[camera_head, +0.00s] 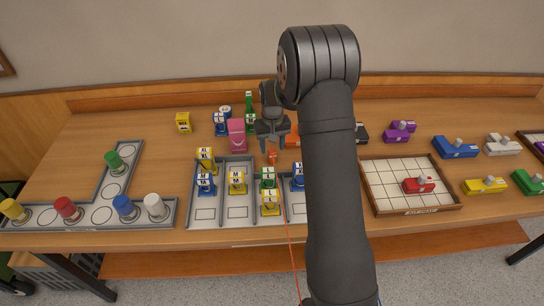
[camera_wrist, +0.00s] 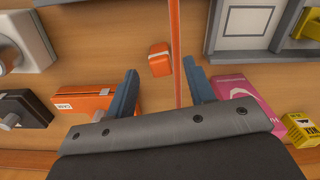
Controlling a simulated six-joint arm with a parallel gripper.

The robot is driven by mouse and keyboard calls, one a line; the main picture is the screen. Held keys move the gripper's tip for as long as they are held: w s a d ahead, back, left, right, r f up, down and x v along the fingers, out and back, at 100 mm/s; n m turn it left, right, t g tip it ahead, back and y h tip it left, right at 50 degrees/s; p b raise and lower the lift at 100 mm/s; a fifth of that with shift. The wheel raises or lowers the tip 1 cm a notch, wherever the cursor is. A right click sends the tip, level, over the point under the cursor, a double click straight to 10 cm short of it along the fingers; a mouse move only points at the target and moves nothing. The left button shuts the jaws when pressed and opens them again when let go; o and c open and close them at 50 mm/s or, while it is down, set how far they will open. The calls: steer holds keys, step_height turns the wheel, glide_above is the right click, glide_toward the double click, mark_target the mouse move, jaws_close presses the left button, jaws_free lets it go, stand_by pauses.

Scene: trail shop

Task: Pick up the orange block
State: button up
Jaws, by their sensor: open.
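A small orange block (camera_head: 272,157) lies on the wooden table, just behind the grey compartment tray (camera_head: 222,225). In the wrist view the orange block (camera_wrist: 159,60) shows just past the fingertips, near the middle of the gap between them. My gripper (camera_head: 271,146) is open above and a little behind the block. In the wrist view the gripper (camera_wrist: 160,76) has its two blue-grey fingers apart with nothing between them. The block appears apart from both fingers. How high the fingertips are above the table is hard to tell.
A larger labelled orange box (camera_wrist: 86,103) lies left of the fingers in the wrist view. Yellow, blue and green labelled pieces stand in the tray. A thin orange line crosses the wrist view beside the block.

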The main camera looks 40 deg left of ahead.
mark_target(272, 151)
steer(key=f, duration=0.5)
steer(key=shift+w+a+f, duration=0.15)
steer(key=shift+a+f, duration=0.05)
steer(key=shift+f, duration=0.1)
steer(key=c, duration=1.1)
